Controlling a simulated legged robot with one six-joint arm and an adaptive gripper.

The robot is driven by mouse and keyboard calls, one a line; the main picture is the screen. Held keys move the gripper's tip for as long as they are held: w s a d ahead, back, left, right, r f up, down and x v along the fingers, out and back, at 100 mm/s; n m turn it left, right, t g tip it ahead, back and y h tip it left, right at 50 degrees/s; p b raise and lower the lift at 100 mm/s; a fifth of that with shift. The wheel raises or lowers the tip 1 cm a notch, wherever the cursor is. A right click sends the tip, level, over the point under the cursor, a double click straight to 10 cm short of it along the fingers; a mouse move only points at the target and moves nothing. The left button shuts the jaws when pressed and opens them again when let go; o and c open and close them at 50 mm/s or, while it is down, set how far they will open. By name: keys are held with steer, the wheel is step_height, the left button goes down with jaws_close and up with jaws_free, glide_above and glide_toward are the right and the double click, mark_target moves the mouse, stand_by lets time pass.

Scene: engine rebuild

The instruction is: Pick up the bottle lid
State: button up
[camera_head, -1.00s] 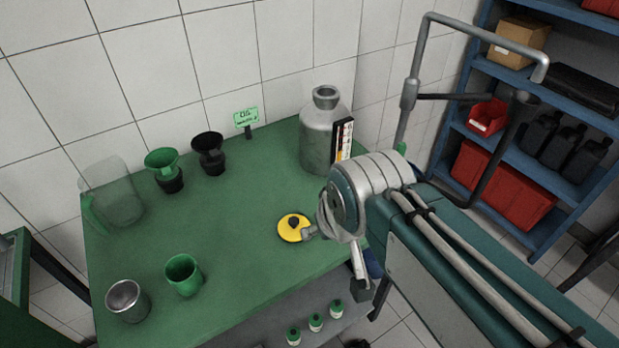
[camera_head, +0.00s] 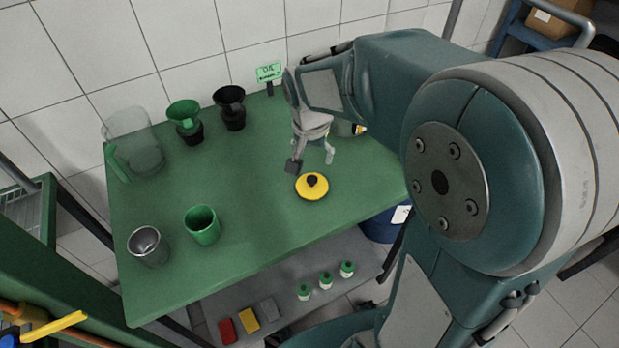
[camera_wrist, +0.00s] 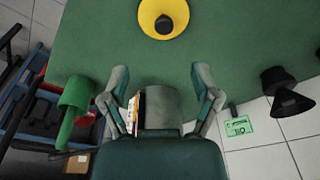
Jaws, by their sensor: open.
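The bottle lid is a yellow disc with a black knob (camera_head: 312,187), lying flat on the green table. It also shows at the top of the wrist view (camera_wrist: 163,18), partly cut by the edge. My gripper (camera_head: 311,160) is open and empty above the table, just behind the lid in the head view. Its two fingers also show spread apart in the wrist view (camera_wrist: 160,75), with the lid beyond their tips and apart from them. A grey metal bottle (camera_wrist: 162,105) stands behind the fingers in the wrist view; my arm mostly hides it in the head view.
A green sign (camera_head: 268,72) stands at the back edge. The table around the lid is clear.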

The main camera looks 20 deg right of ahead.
mark_target(312, 178)
steer(key=f, duration=0.4)
steer(key=w+f, duration=0.1)
steer(key=f, duration=0.1)
steer(key=shift+w+d+f, duration=0.1)
steer(key=shift+d+f, duration=0.05)
steer(key=shift+f, duration=0.05)
steer(key=f, duration=0.2)
steer(key=w+f, duration=0.1)
steer(key=f, duration=0.2)
steer(key=shift+d, duration=0.1)
steer(key=shift+r, duration=0.1)
steer(key=c, duration=1.1)
